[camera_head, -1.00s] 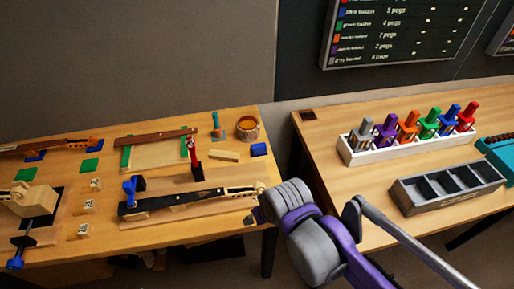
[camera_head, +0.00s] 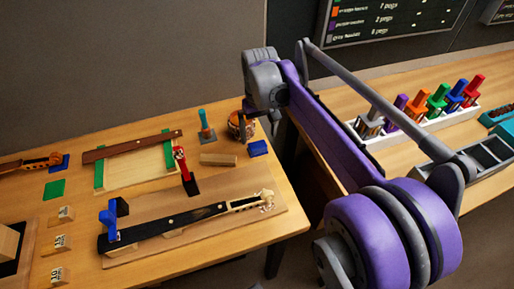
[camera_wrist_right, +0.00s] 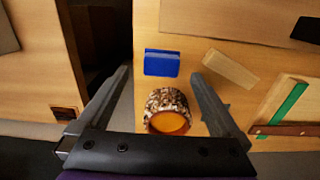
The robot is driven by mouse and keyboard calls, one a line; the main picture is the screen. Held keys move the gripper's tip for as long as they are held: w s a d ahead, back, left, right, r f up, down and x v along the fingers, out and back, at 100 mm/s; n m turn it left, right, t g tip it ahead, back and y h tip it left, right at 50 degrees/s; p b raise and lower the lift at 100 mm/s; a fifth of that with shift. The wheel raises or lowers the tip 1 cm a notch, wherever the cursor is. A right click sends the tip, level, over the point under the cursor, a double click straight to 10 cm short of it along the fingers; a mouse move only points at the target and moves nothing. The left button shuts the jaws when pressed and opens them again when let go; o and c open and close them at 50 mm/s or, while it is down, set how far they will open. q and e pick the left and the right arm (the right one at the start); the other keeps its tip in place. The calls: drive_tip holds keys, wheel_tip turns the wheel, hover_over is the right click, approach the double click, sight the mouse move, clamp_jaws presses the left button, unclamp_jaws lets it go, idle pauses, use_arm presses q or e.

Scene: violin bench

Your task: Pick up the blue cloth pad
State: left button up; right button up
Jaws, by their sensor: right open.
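The blue cloth pad (camera_head: 258,148) is a small thick blue block lying near the right edge of the left bench, just in front of the brown jar. It also shows in the right wrist view (camera_wrist_right: 162,62), lying flat and fully visible. My right gripper (camera_head: 250,118) is above the jar, pointing down, its fingertips partly hidden in the head view. In the right wrist view my right gripper (camera_wrist_right: 163,76) is open and empty, with the pad seen between and beyond its fingertips. My left gripper is out of view.
The jar with orange contents (camera_wrist_right: 168,112) is between my fingers in the wrist view. A pale wood block (camera_head: 218,160) lies left of the pad. A violin neck (camera_head: 190,218) lies on a board in front. A gap separates the two benches.

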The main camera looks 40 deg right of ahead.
sight(258, 144)
drive_tip(key=f, duration=0.6)
drive_tip(key=shift+w+b, duration=0.25)
drive_tip(key=shift+b, duration=0.1)
drive_tip(key=shift+r, duration=0.1)
drive_tip(key=c, duration=1.4)
wheel_tip(258, 144, up, 10)
drive_tip(key=shift+p, duration=0.65)
